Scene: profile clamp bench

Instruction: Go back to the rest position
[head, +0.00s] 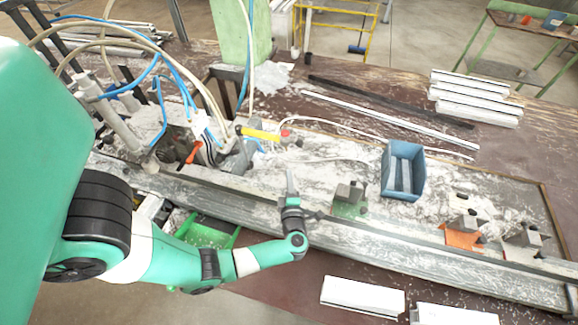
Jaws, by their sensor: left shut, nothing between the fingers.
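My left gripper (291,183) is in the head view, left of the picture's middle, at the end of my green and white left arm. It points away from me, over the front part of the clamp bench (330,232). Its fingers look closed, and nothing shows between them. It is left of a clamp block on a green base (349,200) and apart from it. My right gripper is not in view.
A blue bin (403,171) stands on the dusty bench. More clamp blocks sit at right, one on an orange base (463,238). White profiles (475,97) are stacked at the back right, and white pieces (362,297) lie in front. Hoses and a yellow-handled tool (258,133) crowd the left.

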